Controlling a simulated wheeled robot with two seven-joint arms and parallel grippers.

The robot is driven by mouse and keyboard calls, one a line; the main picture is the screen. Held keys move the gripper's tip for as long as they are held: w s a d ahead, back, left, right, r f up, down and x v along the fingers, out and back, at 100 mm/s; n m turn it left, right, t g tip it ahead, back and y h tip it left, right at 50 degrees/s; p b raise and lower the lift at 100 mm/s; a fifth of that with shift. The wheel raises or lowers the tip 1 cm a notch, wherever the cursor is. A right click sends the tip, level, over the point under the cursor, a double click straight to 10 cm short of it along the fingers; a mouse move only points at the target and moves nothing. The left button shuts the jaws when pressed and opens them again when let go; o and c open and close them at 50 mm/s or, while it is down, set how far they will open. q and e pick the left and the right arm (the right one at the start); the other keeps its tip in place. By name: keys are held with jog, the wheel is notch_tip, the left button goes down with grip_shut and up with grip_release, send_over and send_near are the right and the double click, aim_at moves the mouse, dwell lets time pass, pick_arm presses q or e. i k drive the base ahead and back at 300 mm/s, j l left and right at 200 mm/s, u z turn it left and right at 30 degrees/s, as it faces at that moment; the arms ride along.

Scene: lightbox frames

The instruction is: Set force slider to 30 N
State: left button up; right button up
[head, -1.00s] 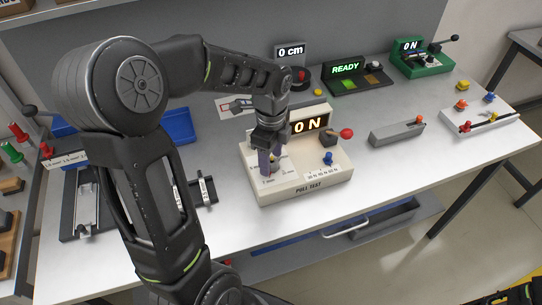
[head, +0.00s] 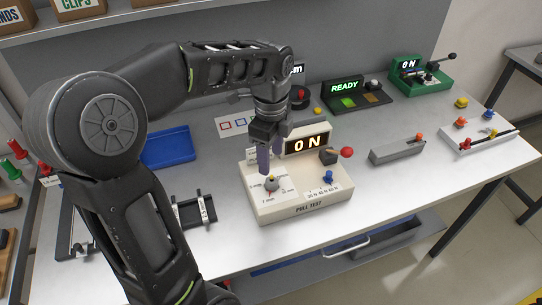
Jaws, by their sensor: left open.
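The cream pull-test box (head: 297,207) stands on the bench, with its display (head: 307,143) reading 0 N. A blue slider knob (head: 328,177) sits by the force scale on its front right. A small pale knob (head: 271,184) sits on a dial at its left. My left gripper (head: 268,166) is open and points down above this dial, a little behind and above the knob. It is left of the blue slider and apart from it. A red-tipped lever (head: 346,152) stands at the box's right. My right gripper is not in view.
A grey block with an orange knob (head: 397,150) lies right of the box. Behind are a READY unit (head: 345,95) and a green device (head: 421,78). A blue tray (head: 168,148) is behind my left arm. Bare bench lies in front of the box.

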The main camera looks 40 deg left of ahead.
aim_at(327, 178)
jog(key=k, duration=1)
